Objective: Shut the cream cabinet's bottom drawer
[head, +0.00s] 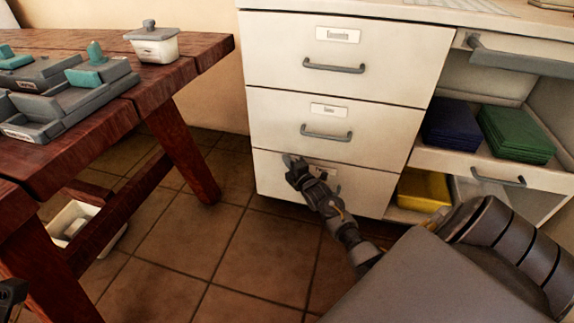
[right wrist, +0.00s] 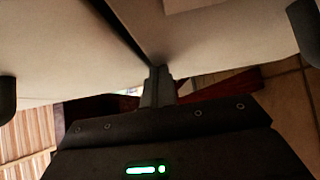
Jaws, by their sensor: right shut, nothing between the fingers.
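The cream cabinet (head: 290,78) stands at the centre of the head view, with three drawers stacked on its left side. The bottom drawer (head: 275,181) looks flush or nearly flush with those above; a small gap cannot be ruled out. Its label and handle are mostly hidden behind my right gripper (head: 292,163). That gripper is shut and empty, at the upper left part of the drawer front; contact is unclear. In the right wrist view, the shut fingers (right wrist: 158,88) point at a dark seam between two cream panels. A dark part at the head view's lower left corner may be my left gripper.
A red-brown wooden table (head: 208,52) with grey trays and a lidded white box (head: 154,44) stands at left. Open shelves at right hold blue (head: 451,124) and green stacks (head: 514,134) and a yellow bin (head: 424,189). Tiled floor (head: 200,240) is clear between table and cabinet.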

